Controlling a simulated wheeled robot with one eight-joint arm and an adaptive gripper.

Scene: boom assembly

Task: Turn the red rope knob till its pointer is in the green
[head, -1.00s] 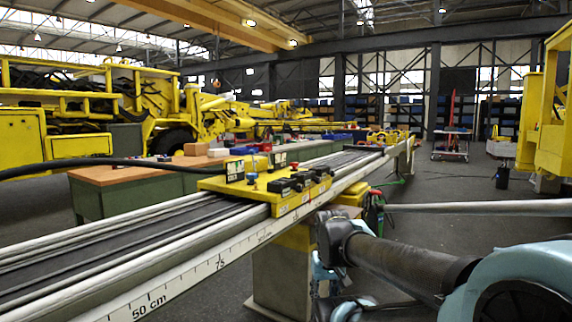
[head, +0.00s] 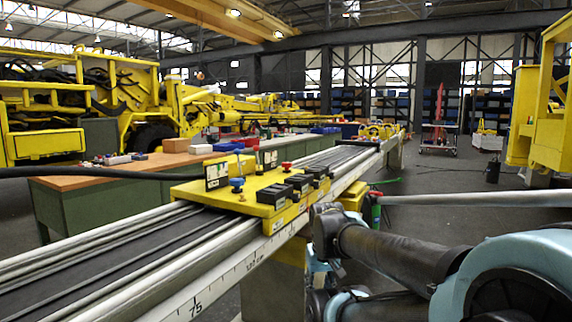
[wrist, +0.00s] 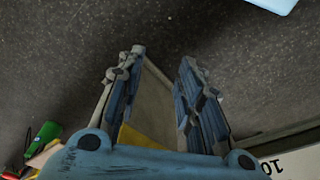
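The red rope knob (head: 287,166) is a small red top at the back of the yellow plate (head: 187,190) that sits across the rail. Its pointer and any green zone are too small to make out. A blue knob (head: 237,184) stands nearer on the same plate, to the left. My gripper (wrist: 162,58) is open and empty in the wrist view, with its two fingers apart above the dark floor. It is away from the red knob, which does not show in the wrist view. In the head view my gripper cannot be clearly made out.
The long rail (head: 225,277) with a centimetre scale runs from lower left to the back. Black blocks (head: 280,193) stand on the plate. A workbench (head: 103,178) with boxes is behind. A grey pipe (head: 470,199) crosses at right. Open floor lies at the back right.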

